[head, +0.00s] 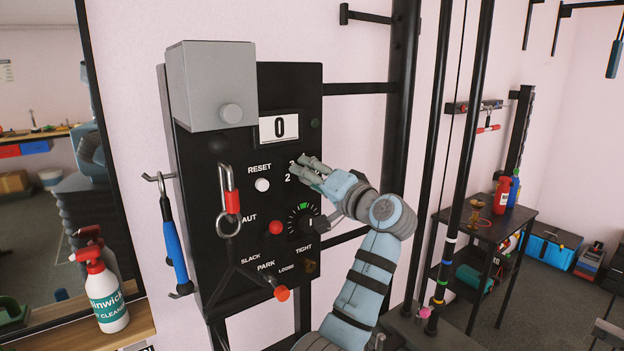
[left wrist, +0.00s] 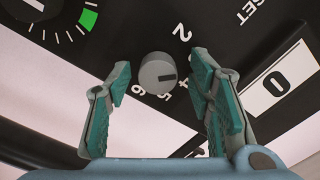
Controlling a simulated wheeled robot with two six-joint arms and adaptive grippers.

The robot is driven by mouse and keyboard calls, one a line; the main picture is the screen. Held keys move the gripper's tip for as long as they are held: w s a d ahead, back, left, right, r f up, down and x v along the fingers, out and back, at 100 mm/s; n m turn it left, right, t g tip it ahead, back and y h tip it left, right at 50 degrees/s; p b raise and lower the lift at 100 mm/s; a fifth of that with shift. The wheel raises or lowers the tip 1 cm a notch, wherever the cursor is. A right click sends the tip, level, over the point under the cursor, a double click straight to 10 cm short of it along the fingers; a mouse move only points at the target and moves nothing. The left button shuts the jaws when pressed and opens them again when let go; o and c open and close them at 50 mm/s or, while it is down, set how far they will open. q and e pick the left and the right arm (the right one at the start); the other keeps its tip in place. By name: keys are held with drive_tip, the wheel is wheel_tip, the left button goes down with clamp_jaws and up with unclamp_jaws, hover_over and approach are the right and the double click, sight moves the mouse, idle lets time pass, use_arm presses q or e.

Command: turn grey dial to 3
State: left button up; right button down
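The grey dial (left wrist: 157,73) is a round knob on the black panel (left wrist: 125,45) in the left wrist view. A dark mark on its face points to the right of that view, between the 2 and the lower numerals; the 3 is hidden, apparently behind a finger. My left gripper (left wrist: 161,68) is open, with one teal-padded finger on each side of the dial and gaps to both. In the head view my left gripper (head: 308,166) is at the panel's right side and hides the dial. My right gripper is not in view.
The panel carries a display (head: 280,127) reading 0, a white RESET button (head: 262,185), a red button (head: 275,227), a black knob (head: 311,222) with a green-marked scale and a red-tipped lever (head: 281,293). A grey box (head: 212,84) juts out at the upper left.

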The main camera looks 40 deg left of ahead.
use_arm(q)
drive_tip(key=v, duration=1.2)
